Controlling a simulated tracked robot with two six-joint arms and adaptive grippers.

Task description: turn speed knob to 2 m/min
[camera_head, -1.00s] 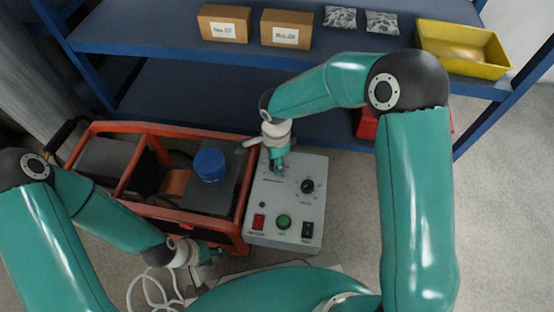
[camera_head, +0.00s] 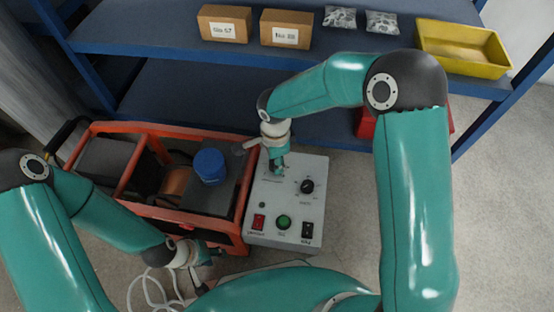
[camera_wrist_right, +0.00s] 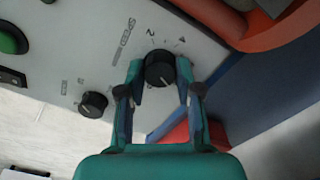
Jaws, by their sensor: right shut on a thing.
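The speed knob (camera_wrist_right: 159,68) is a round black knob on the grey control panel (camera_head: 263,216), with "Speed" printed beside it in the right wrist view. A printed "2" is above the knob there, and a light mark shows on its lower part. I cannot read the exact setting. My right gripper (camera_wrist_right: 161,80) has its two fingers on either side of the knob, shut on it. In the head view my right gripper (camera_head: 277,170) covers the knob. My left gripper (camera_head: 201,274) is low at the left, away from the panel; its fingers are unclear.
A second black knob (camera_head: 307,186) is right of my right gripper. A red switch (camera_head: 258,222), a green button (camera_head: 284,222) and a black switch (camera_head: 307,230) line the panel's near edge. An orange-framed machine (camera_head: 241,205) adjoins its left side. Blue shelves (camera_head: 180,40) stand behind.

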